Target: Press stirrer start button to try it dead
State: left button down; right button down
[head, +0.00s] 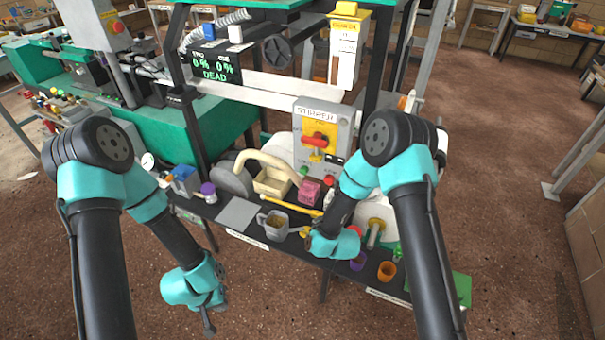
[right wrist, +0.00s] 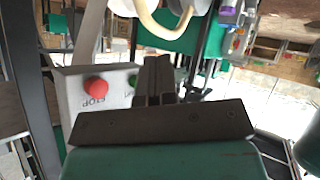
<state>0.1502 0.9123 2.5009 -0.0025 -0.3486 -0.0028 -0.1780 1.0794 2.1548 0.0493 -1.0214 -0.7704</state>
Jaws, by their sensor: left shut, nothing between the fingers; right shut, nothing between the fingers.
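The grey stirrer panel (head: 301,118) stands behind the bench in the head view, with a red handle (head: 314,141) on a yellow plate. In the right wrist view a pale control box (right wrist: 66,78) carries a red STOP button (right wrist: 96,87) and a green button (right wrist: 132,80). The green button is partly hidden by my right gripper (right wrist: 154,62), which is shut and empty; I cannot tell whether it touches the button. My left gripper (head: 209,327) is shut and empty, pointing down in front of the bench, away from the panel.
A dark display (head: 214,67) reads 0 %, 0 % and DEAD.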

aim_at(303, 171)
jog(key=w+a+r+n+t+y, duration=0.1)
jog(key=w+a+r+n+t, duration=0.4)
jog(key=a+r, duration=0.3)
jog(key=w+a, duration=0.1)
jog(key=a, duration=0.1)
jog(key=shift+w+a+t, duration=0.25)
jog(key=shift+a+t, duration=0.05)
jog(key=w+d, duration=0.4)
jog(key=w, duration=0.3)
jog(key=shift+w, duration=0.4)
jog(key=shift+w+d, duration=0.1)
jog(key=shift+w, duration=0.05)
dwell(1.5)
jog(key=shift+w+d, duration=0.1)
jog(key=shift+w, duration=0.15)
jog(key=shift+w+d+f, duration=0.1)
jog(key=shift+w+d, duration=0.15)
jog(key=shift+w, duration=0.15)
dwell(1.0)
dwell(0.4)
jog(key=shift+s+a, duration=0.4)
jog(key=shift+s, duration=0.4)
